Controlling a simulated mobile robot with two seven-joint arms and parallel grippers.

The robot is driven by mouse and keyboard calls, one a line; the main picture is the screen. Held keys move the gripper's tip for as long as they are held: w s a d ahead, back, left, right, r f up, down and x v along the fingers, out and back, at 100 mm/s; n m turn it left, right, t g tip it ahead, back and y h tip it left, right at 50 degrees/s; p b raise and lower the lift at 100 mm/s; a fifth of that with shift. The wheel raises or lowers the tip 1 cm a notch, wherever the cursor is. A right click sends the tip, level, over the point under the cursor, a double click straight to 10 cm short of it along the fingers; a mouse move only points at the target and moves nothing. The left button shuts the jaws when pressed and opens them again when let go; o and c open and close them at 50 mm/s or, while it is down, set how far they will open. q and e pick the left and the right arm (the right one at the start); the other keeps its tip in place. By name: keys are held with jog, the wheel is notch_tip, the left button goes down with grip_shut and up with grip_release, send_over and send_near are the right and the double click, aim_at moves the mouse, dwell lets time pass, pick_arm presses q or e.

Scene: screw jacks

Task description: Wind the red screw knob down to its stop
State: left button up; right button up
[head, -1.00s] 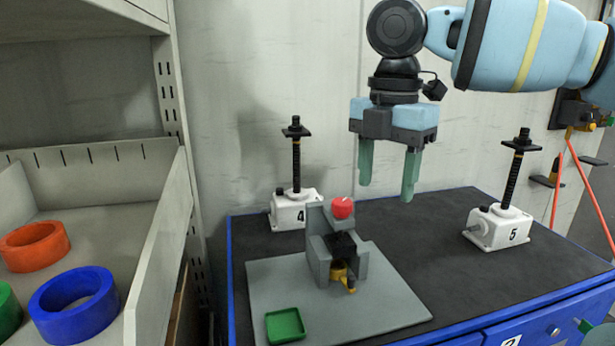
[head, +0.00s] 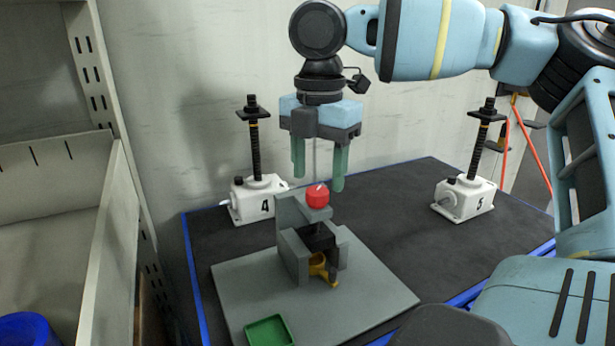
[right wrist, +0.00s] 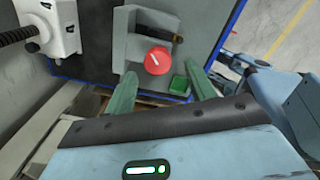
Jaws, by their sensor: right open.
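The red screw knob (head: 317,196) sits on top of a grey fixture (head: 293,247) on a grey base plate (head: 372,291). In the right wrist view the red knob (right wrist: 158,61) has a light line across its face and lies between and beyond the fingertips. My right gripper (head: 318,182) points down with its green fingers apart and empty, just above and around the knob's position in the picture; I see no contact. The gripper's fingers also show in the right wrist view (right wrist: 160,90). My left gripper is not in view.
A green tray (head: 269,331) is at the plate's front. Screw jack 4 (head: 258,198) stands behind left and screw jack 5 (head: 464,197) at right on the dark tabletop (head: 398,228).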

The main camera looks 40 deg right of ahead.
aim_at(318, 191)
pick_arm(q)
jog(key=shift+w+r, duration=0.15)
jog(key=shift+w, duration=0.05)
pick_arm(e)
jog(key=shift+f, duration=1.75)
jog(key=c, duration=1)
jog(key=shift+o, duration=0.2)
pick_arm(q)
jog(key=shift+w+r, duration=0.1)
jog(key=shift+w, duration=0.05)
pick_arm(e)
jog(key=shift+m, duration=0.3)
